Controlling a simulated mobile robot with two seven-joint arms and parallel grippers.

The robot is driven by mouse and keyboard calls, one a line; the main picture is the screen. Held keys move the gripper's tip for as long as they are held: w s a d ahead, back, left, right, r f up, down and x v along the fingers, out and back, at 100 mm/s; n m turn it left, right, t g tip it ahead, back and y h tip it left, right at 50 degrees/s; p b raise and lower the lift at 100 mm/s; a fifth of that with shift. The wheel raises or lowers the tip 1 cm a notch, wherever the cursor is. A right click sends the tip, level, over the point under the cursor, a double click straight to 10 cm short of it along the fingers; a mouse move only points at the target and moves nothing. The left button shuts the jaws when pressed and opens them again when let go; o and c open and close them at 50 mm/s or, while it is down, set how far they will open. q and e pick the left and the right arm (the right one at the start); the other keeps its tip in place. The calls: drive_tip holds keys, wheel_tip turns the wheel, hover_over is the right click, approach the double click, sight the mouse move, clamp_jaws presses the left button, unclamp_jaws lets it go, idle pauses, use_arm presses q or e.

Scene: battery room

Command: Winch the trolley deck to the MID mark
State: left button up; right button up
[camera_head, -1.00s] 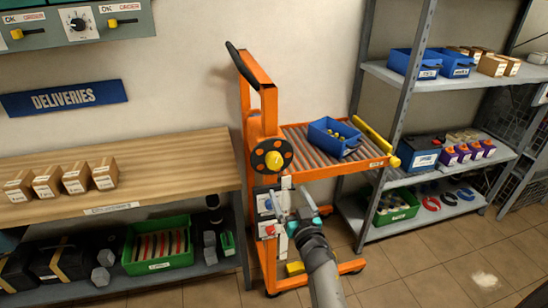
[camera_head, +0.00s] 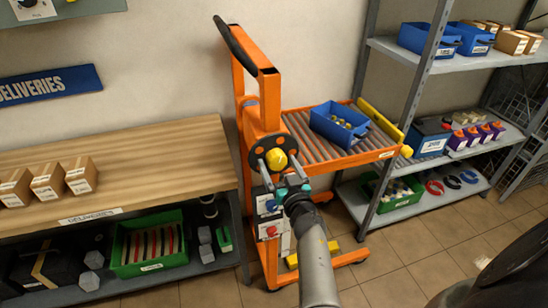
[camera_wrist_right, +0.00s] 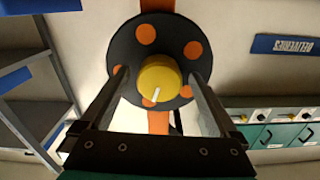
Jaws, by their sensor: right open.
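The orange trolley (camera_head: 240,110) stands against the wall between the bench and the shelving. Its roller deck (camera_head: 309,138) carries a blue bin (camera_head: 340,125). A dark winch wheel with orange spots (camera_head: 258,150) and a yellow hub knob (camera_head: 276,159) is on the trolley's mast. My right gripper (camera_head: 282,162) is open at the wheel, its fingers on either side of the knob. In the right wrist view the knob (camera_wrist_right: 159,78) shows between the two open fingers (camera_wrist_right: 160,90), with a white mark on its face. I cannot tell whether the fingers touch it. My left gripper is not in view.
The wooden bench (camera_head: 150,165) with several cartons is on the left, a green crate (camera_head: 115,250) below it. Grey shelving (camera_head: 405,95) with blue bins stands right of the trolley. A yellow bar (camera_head: 380,122) lies along the deck's far edge. Open tiled floor (camera_head: 400,265) lies in front.

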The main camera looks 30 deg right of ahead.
drive_tip(key=shift+w, duration=0.2)
drive_tip(key=shift+s, duration=0.1)
drive_tip(key=shift+c, duration=1.2)
drive_tip(key=c, duration=1.1)
drive_tip(key=shift+c, duration=0.2)
drive_tip(key=shift+n, duration=0.4)
